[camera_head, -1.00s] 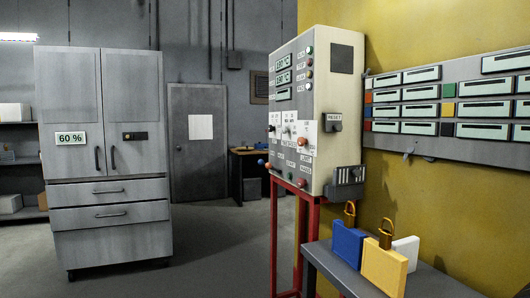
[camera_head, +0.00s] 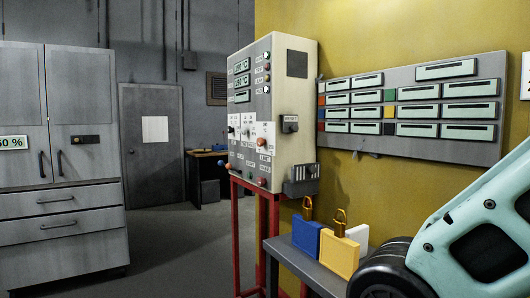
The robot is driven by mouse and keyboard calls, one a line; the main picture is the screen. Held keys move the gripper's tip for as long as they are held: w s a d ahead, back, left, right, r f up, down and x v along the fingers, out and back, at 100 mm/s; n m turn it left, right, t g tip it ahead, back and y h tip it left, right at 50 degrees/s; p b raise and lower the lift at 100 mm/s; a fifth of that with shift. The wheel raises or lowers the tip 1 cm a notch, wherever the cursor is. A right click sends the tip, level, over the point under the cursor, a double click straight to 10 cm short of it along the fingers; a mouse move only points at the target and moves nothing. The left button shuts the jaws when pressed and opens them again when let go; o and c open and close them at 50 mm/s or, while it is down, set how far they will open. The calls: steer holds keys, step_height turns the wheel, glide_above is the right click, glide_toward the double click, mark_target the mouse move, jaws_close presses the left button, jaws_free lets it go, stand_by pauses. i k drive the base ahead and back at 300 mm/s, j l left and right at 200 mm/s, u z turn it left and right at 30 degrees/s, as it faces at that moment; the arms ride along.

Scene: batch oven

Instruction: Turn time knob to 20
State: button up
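The control cabinet (camera_head: 294,110) stands on a red frame right of the picture's middle, seen at a steep angle. Its front panel (camera_head: 249,145) carries small green displays, lamps, buttons and several knobs. A row of knobs (camera_head: 246,129) sits on white plates at mid-height; I cannot read which is the time knob or where any points. My gripper is not in view. A pale green arm link of mine fills the lower right corner, well apart from the cabinet.
A grey bench (camera_head: 283,252) stands right of the red frame (camera_head: 236,230) with blue (camera_head: 306,236) and yellow (camera_head: 340,254) padlocked blocks. A card rack (camera_head: 350,141) hangs on the yellow wall. A grey cabinet (camera_head: 63,235) stands left. The floor (camera_head: 180,240) between is clear.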

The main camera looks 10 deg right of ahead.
mark_target(243, 131)
steer(key=i+j+u, duration=0.1)
steer(key=u, duration=0.95)
steer(key=i+u, duration=0.1)
steer(key=i, duration=3.6)
steer(key=i+z, duration=0.35)
steer(key=i+j+z, duration=0.1)
steer(key=i+z, duration=0.25)
steer(key=i+j+z, duration=0.3)
steer(key=k+l, duration=0.05)
steer(key=l, duration=0.05)
